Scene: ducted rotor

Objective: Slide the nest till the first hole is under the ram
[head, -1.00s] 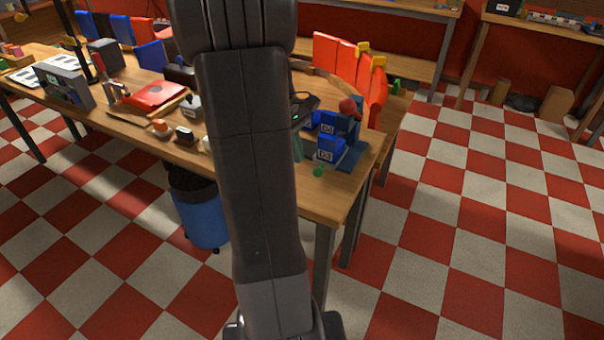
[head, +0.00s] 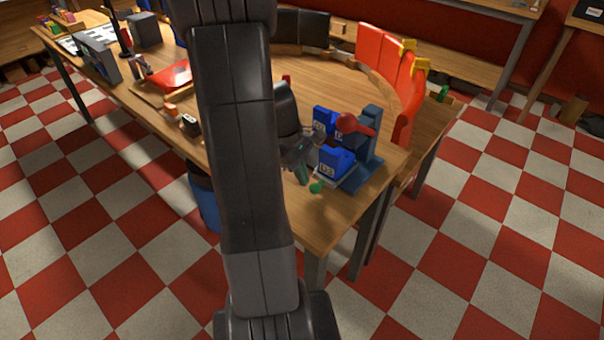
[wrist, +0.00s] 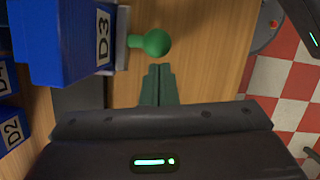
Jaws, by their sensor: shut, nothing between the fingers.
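A green knob (head: 316,187) sits at the front of a grey slide plate (head: 328,179) beside the blue block marked D3 (head: 337,161). In the wrist view the green knob (wrist: 156,42) joins the plate edge by a short green stem. My gripper (wrist: 159,70) is shut and empty, its green fingertips just short of the knob with a small gap in the picture. In the head view my gripper (head: 302,176) is left of the knob. A blue press stand (head: 368,145) with a red head (head: 352,125) rises behind the D3 block. I cannot see the holes or the ram tip.
More blue blocks, marked D4 (wrist: 6,76) and D2 (wrist: 10,128), stand at the wrist view's left. Red curved panels (head: 392,80) stand along the table's far right edge. Bare wood (head: 325,225) lies in front of the knob, up to the table corner.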

